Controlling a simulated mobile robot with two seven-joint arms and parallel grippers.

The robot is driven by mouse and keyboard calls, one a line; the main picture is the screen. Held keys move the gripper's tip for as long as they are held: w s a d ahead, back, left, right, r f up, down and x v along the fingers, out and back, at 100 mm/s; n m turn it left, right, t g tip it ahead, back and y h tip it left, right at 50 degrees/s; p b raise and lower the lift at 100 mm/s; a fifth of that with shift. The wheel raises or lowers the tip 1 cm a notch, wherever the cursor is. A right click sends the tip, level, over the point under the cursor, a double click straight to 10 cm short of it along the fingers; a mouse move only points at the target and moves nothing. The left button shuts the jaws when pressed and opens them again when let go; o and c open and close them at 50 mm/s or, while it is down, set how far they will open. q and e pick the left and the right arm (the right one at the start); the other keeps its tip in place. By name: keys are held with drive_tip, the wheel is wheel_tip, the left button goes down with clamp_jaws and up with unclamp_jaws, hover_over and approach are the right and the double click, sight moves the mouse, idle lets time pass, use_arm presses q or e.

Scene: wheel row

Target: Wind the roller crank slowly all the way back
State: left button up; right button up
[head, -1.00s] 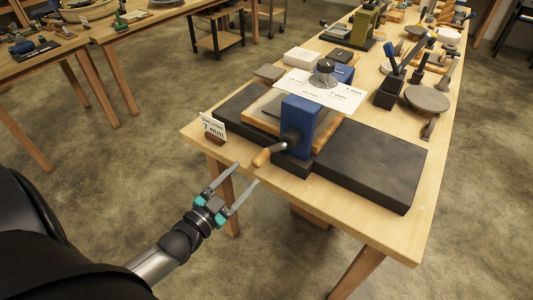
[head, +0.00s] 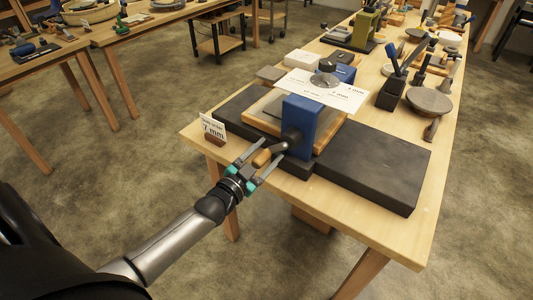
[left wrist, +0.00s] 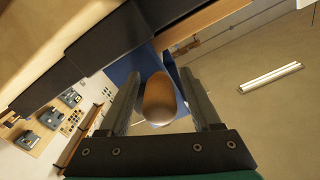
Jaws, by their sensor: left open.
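The roller crank has a wooden handle (head: 262,157) on a dark arm (head: 286,142) at the near side of the blue roller housing (head: 309,125). My left gripper (head: 266,160) is open at the handle, with one finger on each side of it. In the left wrist view the rounded end of the handle (left wrist: 159,98) lies between the two fingers (left wrist: 161,108), with gaps showing at both sides. The roller bed (head: 230,112) runs under the housing, with a dark slab (head: 375,165) to the right. My right gripper is not in view.
A white sheet with a grey weight (head: 325,79) lies above the roller. Tools in a dark block (head: 391,93) and a round grey disc (head: 430,101) stand behind. Floor is clear in front.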

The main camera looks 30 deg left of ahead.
use_arm(q)
clamp_jaws()
idle(0.4)
idle(0.9)
